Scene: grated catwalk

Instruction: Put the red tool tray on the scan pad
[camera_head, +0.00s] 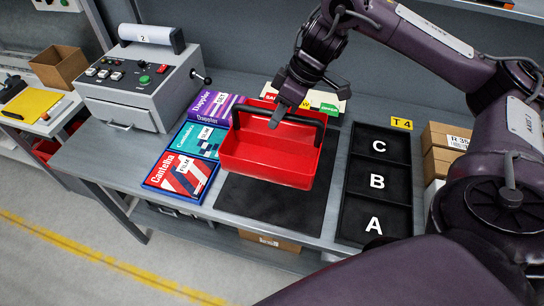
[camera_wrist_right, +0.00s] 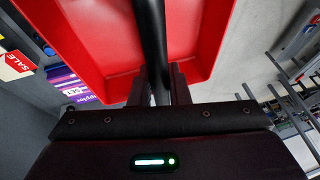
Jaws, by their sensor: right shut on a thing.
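The red tool tray (camera_head: 262,158) is an open, empty-looking box with a black bar handle (camera_head: 277,114) across its top. My right gripper (camera_head: 279,112) is shut on this handle from above. In the right wrist view the two fingers (camera_wrist_right: 162,85) close around the black bar, with the red tray (camera_wrist_right: 104,40) behind it. The dark flat scan pad (camera_head: 270,204) lies on the grey table, partly hidden by the tray. The tray appears held above the pad, though the gap is hard to judge. My left gripper is not in view.
Boxes of Dappler (camera_head: 213,104), Canteka (camera_head: 197,140) and Cantella (camera_head: 180,176) lie left of the pad. A black tray marked A, B, C (camera_head: 376,206) is at the right. A grey control machine (camera_head: 140,82) stands at the back left. Cards stand behind the red tray.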

